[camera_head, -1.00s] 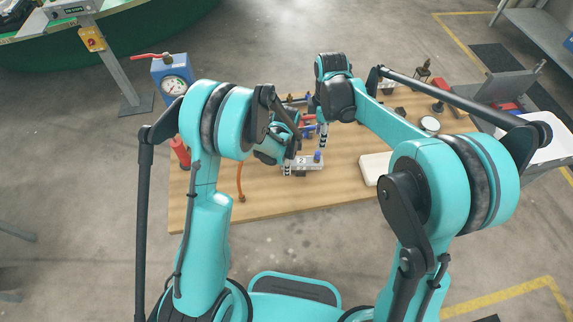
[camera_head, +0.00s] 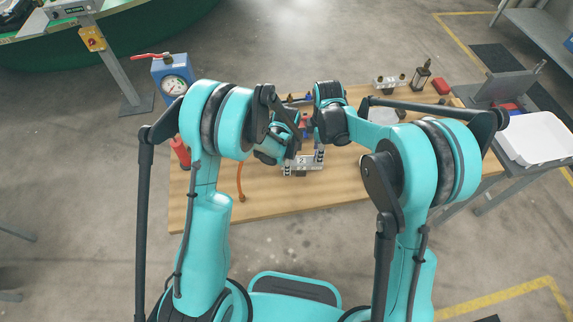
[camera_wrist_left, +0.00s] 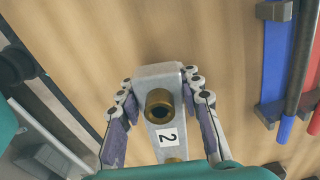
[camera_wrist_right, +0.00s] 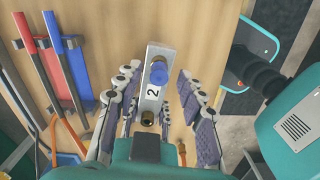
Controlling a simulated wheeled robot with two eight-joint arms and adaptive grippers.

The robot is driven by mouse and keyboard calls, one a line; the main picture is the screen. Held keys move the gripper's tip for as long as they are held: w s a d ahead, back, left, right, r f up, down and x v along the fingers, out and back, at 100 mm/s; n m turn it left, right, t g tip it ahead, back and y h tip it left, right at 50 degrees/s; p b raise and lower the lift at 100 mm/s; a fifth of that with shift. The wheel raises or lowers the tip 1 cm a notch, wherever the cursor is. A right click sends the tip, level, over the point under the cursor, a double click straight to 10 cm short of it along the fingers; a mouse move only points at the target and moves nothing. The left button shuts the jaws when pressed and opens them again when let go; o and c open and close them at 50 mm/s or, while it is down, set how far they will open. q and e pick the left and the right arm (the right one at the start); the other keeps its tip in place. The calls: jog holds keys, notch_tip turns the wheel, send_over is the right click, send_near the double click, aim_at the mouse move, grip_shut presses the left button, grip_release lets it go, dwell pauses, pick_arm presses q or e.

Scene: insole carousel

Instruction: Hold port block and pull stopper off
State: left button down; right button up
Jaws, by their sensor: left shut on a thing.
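The port block (camera_head: 303,165) is a grey metal bar with a "2" label on the table. It also shows in the left wrist view (camera_wrist_left: 158,72) with a brass port. My left gripper (camera_wrist_left: 160,85) is shut on the block, one finger on each side; it is at the block's left end in the head view (camera_head: 288,167). The blue stopper (camera_wrist_right: 158,72) stands on the block's other end in the right wrist view. My right gripper (camera_wrist_right: 157,78) is open, its fingers on either side of the stopper with gaps. In the head view my right gripper (camera_head: 319,157) hides the stopper.
Red and blue rods (camera_wrist_right: 52,60) lie in a rack beside the block. An orange hose (camera_head: 240,183) lies to the left. A gauge (camera_head: 174,85) and a red cylinder (camera_head: 180,152) stand at the left edge. A white tray (camera_head: 530,140) is far right.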

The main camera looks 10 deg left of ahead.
jog(key=shift+f, duration=0.5)
jog(key=shift+w, duration=0.1)
dwell(0.7)
grip_shut()
jog(key=shift+r, duration=0.1)
jog(key=shift+r, duration=2.9)
jog(key=shift+r, duration=0.1)
